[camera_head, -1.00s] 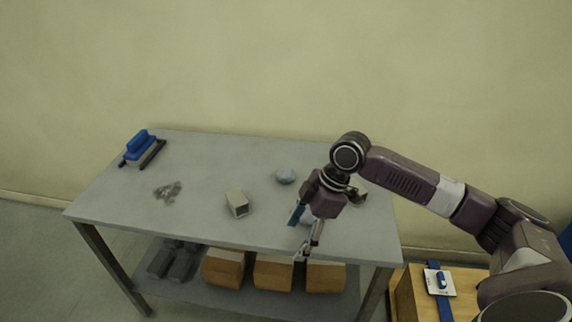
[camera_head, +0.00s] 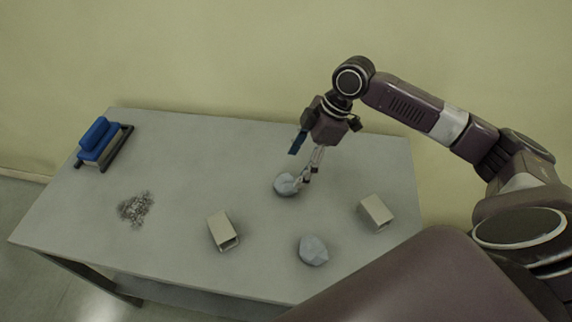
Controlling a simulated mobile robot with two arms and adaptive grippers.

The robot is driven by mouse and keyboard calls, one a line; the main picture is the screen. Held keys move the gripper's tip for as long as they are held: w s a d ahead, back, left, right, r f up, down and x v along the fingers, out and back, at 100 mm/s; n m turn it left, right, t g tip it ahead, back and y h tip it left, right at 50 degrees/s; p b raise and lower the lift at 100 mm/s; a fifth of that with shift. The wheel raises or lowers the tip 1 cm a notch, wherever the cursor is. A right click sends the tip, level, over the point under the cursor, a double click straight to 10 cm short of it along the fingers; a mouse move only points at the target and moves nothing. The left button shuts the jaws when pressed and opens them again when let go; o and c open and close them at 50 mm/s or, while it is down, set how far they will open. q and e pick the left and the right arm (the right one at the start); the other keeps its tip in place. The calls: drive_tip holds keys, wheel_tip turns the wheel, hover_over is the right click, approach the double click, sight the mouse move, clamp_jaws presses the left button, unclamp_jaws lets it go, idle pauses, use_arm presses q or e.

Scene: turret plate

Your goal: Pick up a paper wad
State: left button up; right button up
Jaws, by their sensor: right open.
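One pale grey-blue paper wad (camera_head: 284,185) lies on the grey table (camera_head: 180,160), right of its middle and toward the back. A second, similar wad (camera_head: 313,251) lies nearer the front edge. My right gripper (camera_head: 303,179) reaches down from above, with its fingertips at the right side of the back wad and partly overlapping it in the picture. It is open and holds nothing that I can see. Whether a fingertip touches the wad I cannot tell. My left gripper is not in view.
Two beige open-ended boxes (camera_head: 222,231) (camera_head: 375,213) lie on the table, on either side of the front wad. A heap of grey bits (camera_head: 135,208) lies at left. A blue item on a dark frame (camera_head: 100,142) stands at the back left corner. The back middle is clear.

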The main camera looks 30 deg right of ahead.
sight(289, 178)
drive_tip(key=shift+x, duration=1.2)
drive_tip(key=shift+a+f+p, duration=0.2)
drive_tip(key=shift+f+p, duration=0.2)
drive_tip(key=x, duration=0.4)
drive_tip(key=shift+w+d+f+p, duration=0.2)
drive_tip(key=shift+w+d+p, duration=0.1)
drive_tip(key=shift+d+p, duration=0.1)
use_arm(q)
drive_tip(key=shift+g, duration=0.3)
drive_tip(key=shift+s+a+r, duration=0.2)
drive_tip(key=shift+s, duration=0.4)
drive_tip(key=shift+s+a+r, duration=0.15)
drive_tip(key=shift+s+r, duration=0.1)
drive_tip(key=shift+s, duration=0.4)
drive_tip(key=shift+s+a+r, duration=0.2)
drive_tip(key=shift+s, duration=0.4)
use_arm(e)
drive_tip(key=c, duration=0.9)
